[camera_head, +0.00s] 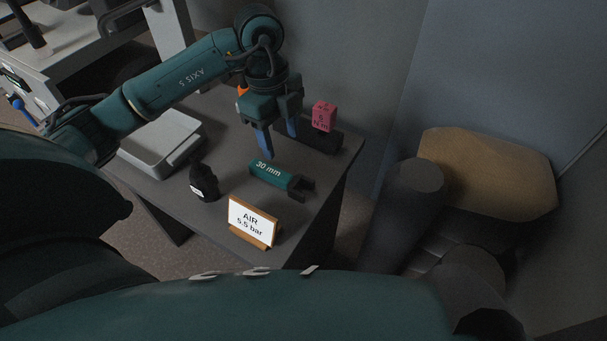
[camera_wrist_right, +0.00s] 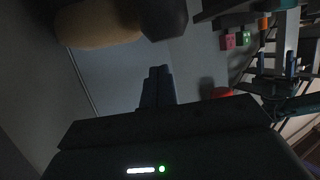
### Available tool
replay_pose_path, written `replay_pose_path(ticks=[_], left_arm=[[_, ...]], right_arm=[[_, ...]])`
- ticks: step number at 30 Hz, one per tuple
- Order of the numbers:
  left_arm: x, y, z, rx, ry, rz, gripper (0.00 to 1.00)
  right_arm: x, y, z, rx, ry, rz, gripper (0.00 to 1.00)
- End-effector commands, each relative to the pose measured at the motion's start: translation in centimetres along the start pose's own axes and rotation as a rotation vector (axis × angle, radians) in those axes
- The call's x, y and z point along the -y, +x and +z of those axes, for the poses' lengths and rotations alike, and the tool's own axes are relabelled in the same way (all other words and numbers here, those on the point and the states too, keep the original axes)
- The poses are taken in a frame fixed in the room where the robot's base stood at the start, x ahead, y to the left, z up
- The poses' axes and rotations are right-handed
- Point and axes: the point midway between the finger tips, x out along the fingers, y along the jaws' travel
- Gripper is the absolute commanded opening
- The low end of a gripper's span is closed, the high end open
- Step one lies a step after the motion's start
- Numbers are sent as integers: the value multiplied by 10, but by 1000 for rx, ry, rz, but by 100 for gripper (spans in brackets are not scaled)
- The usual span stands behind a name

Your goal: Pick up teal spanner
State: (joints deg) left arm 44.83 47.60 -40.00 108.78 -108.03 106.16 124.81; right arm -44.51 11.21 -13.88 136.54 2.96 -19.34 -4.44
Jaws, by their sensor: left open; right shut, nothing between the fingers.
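The teal spanner (camera_head: 270,175), marked "30 mm", lies on the dark table with its dark open jaw (camera_head: 303,188) to the right. My left gripper (camera_head: 278,143) is above and just behind it, fingers pointing down and apart, with nothing between them. Whether the fingertips touch the spanner cannot be told. In the right wrist view my right gripper (camera_wrist_right: 158,88) is shut and empty, away from the table. That view shows a small green-teal item (camera_wrist_right: 247,38) at upper right, too small to identify surely.
A sign reading "AIR 5.5 bar" (camera_head: 251,222) stands in front of the spanner. A black object (camera_head: 204,182) is left of it, a grey tray (camera_head: 163,143) farther left. A pink block (camera_head: 324,116) stands behind right. The table (camera_head: 225,208) ends close on the right.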

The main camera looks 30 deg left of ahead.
Motion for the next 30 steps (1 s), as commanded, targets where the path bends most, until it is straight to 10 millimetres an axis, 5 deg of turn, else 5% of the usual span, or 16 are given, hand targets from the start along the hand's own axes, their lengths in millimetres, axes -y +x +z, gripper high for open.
replay_pose_path(ticks=[3, 6, 13, 23, 30], left_arm=[[1, -4, 26, 114, -98, -5, 55], [0, 8, 32, 135, -118, -3, 55], [0, 52, 37, 131, -115, -1, 55], [0, 75, 39, 128, -112, -5, 55], [-2, 110, 43, 128, -112, -3, 55]], right_arm=[[1, 1, 5, -7, -2, -2, 0], [2, 3, 7, -5, -9, -6, 0], [4, 9, 16, 5, -36, -15, 0], [6, 13, 20, 13, -50, -21, 0], [8, 18, 31, 22, -70, -30, 0]])
